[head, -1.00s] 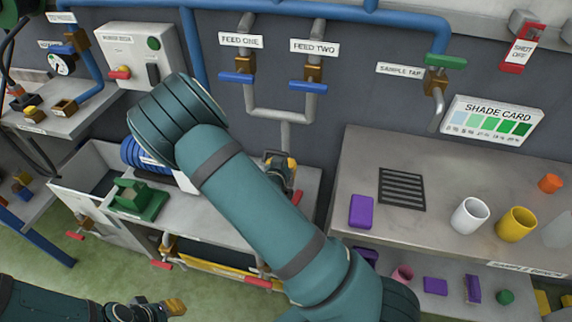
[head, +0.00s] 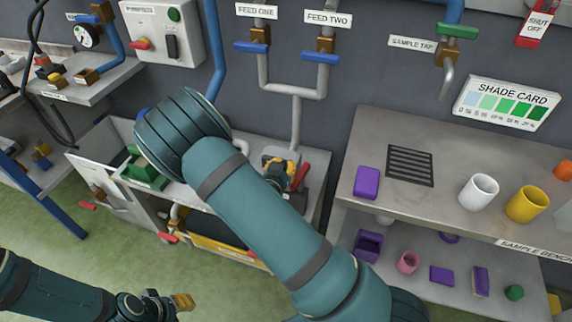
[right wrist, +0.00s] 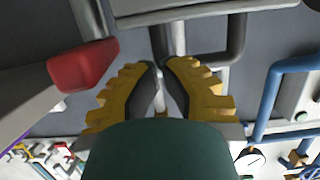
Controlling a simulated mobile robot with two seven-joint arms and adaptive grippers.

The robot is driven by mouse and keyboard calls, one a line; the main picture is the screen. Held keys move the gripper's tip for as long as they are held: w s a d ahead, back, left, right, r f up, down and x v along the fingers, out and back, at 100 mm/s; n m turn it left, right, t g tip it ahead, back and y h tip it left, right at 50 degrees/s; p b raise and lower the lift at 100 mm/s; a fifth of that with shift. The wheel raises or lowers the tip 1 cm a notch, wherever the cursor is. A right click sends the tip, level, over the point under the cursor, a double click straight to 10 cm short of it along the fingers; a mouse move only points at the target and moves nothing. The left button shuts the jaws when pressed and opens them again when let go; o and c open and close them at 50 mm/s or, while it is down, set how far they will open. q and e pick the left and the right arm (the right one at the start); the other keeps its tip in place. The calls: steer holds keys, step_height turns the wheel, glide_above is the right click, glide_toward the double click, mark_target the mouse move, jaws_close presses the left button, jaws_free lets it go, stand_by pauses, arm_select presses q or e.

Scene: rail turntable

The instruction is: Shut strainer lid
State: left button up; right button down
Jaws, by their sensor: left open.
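A grey housing (head: 282,154), possibly the strainer, stands at the right end of the low bench under the feed pipes. A red handle (head: 302,177) sits beside it; a red block-like grip (right wrist: 84,66) on a grey part shows at left in the right wrist view. I cannot make out a lid for certain. My right gripper (head: 280,170), yellow-fingered, is over the housing. In the right wrist view its fingertips (right wrist: 160,64) are close together with a narrow gap; whether they grip anything is unclear. My left gripper (head: 183,302) is open, low at left, away from the bench.
The sample bench (head: 344,150) is to the right, with a purple block (head: 367,182), a white cup (head: 478,192) and a yellow cup (head: 526,204). Feed pipes (head: 296,120) drop behind the housing. A green object (head: 146,170) is on the low bench.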

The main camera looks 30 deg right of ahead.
steer(key=shift+a, duration=0.1)
stand_by(0.4)
steer(key=v, duration=1.2)
